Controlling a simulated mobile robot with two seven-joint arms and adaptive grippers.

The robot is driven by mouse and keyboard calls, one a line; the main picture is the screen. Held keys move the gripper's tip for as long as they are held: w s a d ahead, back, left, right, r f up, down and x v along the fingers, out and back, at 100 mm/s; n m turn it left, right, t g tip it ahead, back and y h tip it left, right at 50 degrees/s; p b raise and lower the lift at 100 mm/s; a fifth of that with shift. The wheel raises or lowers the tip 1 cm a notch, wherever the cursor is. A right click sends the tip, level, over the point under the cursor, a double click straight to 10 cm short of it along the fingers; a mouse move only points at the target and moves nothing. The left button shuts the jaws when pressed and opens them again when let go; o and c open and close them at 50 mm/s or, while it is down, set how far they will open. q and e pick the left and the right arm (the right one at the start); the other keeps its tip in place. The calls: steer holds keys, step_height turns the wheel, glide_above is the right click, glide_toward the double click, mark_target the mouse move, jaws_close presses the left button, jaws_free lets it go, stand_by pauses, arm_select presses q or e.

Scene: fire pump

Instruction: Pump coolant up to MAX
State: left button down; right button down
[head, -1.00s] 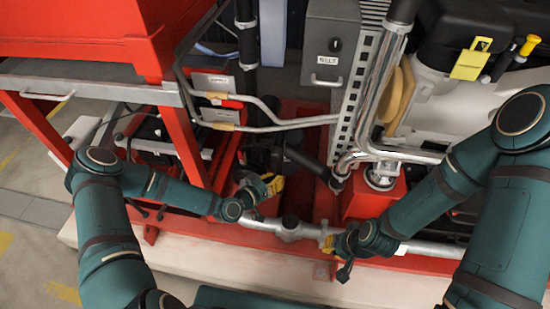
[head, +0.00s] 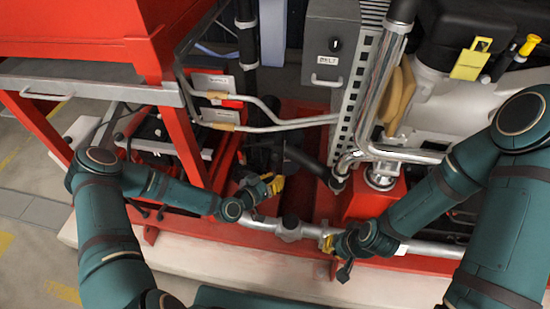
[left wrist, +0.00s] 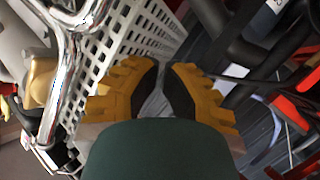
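My left gripper (head: 269,185) is over the dark, shadowed gap behind the silver pipe (head: 288,228). In the left wrist view its yellow fingers (left wrist: 161,78) stand a little apart, with dark inner pads and nothing visible between them. My right gripper (head: 328,243) is low at the silver pipe, its yellow fingertips at or beside it. Its wrist hides most of the fingers, so I cannot tell whether it grips anything. I cannot make out a coolant level mark or a pump handle for certain.
A red frame (head: 187,140) is at the left. Bent pipes (head: 270,116) cross above my left gripper. A red block (head: 376,200) stands behind my right gripper.

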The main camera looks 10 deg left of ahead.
stand_by(0.3)
arm_select(q)
steer(key=s+f+n+g+y, duration=0.1)
steer(key=s+f+n+g, duration=0.6)
steer(key=f, duration=0.3)
steer(key=s+d+n+g+h+p, duration=0.2)
steer(key=s+d+n+g+h, duration=0.25)
steer(key=n, duration=0.45)
steer(key=w+r+n+t+h+p, duration=0.1)
steer(key=w+r+n+t+h, duration=0.1)
steer(key=r+n+t, duration=0.6)
steer(key=w+r+n+t+h, duration=0.2)
steer(key=n+t+h, duration=0.1)
steer(key=n, duration=0.9)
steer(key=w+a+r+n+t+y, duration=0.1)
steer(key=w+a+n+t+y, duration=0.2)
steer(key=n, duration=0.7)
steer(key=a+t+y, duration=0.2)
steer(key=t+y, duration=0.1)
steer(key=t, duration=0.1)
steer(key=shift+w+a+r+n, duration=0.15)
steer(key=shift+w+a+n, duration=0.05)
steer(key=shift+w+n, duration=0.2)
